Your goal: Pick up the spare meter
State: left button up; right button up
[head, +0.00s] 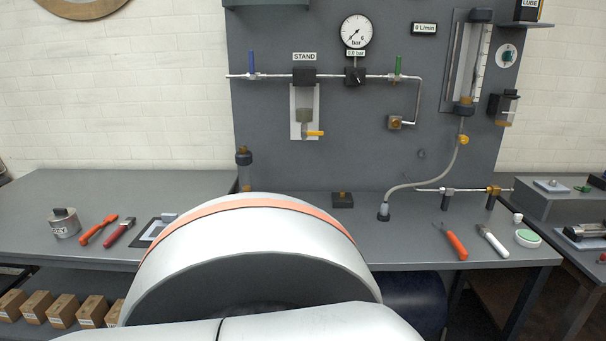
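An upright grey tube with a dark cap and a brownish base (245,172) stands on the bench at the foot of the grey panel. It looks like a loose meter, but no label on it is readable. Its lower end is partly hidden by a white, orange-banded part of my own arm. A similar, larger clear tube meter (469,62) is mounted upright on the panel at the upper right, with a hose below it. Neither of my grippers is in view.
The grey bench (190,185) holds a grey can (64,223), orange-handled pliers (97,230), a red-handled tool (118,232) and a small dark block (342,200). A hose (425,180) runs to the bench at right. Cardboard boxes (63,310) sit below left.

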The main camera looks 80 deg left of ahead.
aim_at(244, 160)
jog(key=u, duration=2.95)
